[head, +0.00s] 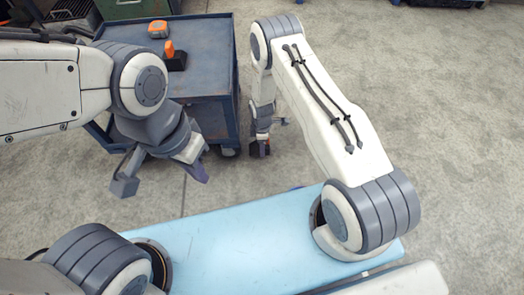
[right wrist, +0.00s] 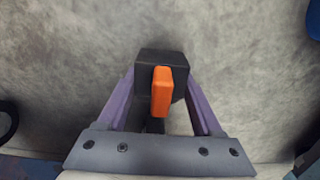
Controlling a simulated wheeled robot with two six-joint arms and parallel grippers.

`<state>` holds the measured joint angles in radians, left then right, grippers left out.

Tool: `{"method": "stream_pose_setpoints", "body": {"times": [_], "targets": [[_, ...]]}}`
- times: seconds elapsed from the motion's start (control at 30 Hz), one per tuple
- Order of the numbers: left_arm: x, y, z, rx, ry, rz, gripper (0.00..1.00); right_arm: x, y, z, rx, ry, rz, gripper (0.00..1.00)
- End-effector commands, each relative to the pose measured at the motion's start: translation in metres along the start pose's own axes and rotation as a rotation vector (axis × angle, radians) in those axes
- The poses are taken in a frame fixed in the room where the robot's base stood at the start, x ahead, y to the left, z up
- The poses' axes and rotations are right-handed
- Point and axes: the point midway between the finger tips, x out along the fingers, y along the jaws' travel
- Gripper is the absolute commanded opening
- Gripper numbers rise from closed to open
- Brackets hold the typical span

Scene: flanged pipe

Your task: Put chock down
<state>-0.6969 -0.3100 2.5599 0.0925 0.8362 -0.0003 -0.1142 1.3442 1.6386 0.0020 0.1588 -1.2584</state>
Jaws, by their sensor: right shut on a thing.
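The chock, a black block (right wrist: 150,62) with an orange handle (right wrist: 162,92), sits between the purple fingers of my right gripper (right wrist: 160,95), which is shut on it. In the head view my right gripper (head: 260,146) hangs low over the floor, just right of the blue cart; the chock there is small and dark, mostly hidden. I cannot tell whether it touches the floor. A second black block with an orange handle (head: 176,57) stands on the cart top. My left gripper (head: 160,180) is open and empty, in front of the cart.
The blue cart (head: 208,75) stands on casters at the back left, with an orange and grey object (head: 158,28) on top. Bare concrete floor (head: 440,110) lies open to the right. Green boxes stand at the top left.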

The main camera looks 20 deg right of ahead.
Motion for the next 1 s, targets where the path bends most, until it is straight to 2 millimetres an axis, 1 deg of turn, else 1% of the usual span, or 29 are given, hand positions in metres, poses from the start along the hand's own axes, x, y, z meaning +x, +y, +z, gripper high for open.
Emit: {"method": "stream_pose_setpoints", "body": {"times": [0.03,0.1,0.17,0.43,0.57,0.6,0.67,0.7,1.0], "targets": [[0.012,-0.001,0.001,0.000,0.000,0.000,0.00,0.014,-0.001,0.000,0.000,0.000,-0.001,0.00],[0.021,-0.002,0.001,0.000,0.000,0.000,0.00,0.025,-0.001,0.000,0.000,0.000,-0.001,0.00],[0.026,-0.002,0.002,0.000,0.000,0.000,0.00,0.032,0.000,0.000,0.000,0.000,0.000,0.00],[0.024,-0.002,0.001,0.000,0.000,0.000,0.00,0.030,0.000,0.000,0.000,0.000,0.001,0.00],[0.027,-0.002,0.001,0.000,0.000,0.000,0.00,0.034,0.000,0.000,0.000,0.000,0.001,0.00],[0.027,-0.002,0.002,0.000,0.000,0.000,0.00,0.035,0.000,0.000,0.000,0.000,0.000,0.71],[0.026,-0.002,0.001,0.000,0.000,0.000,0.00,0.034,0.000,0.000,0.001,0.000,0.000,0.94],[0.026,-0.002,0.001,0.000,0.000,0.000,0.00,0.034,-0.001,0.000,0.000,0.000,0.000,0.97],[0.025,-0.002,0.001,0.000,0.000,0.000,0.00,0.032,-0.001,0.000,0.000,0.000,0.000,0.97]]}}
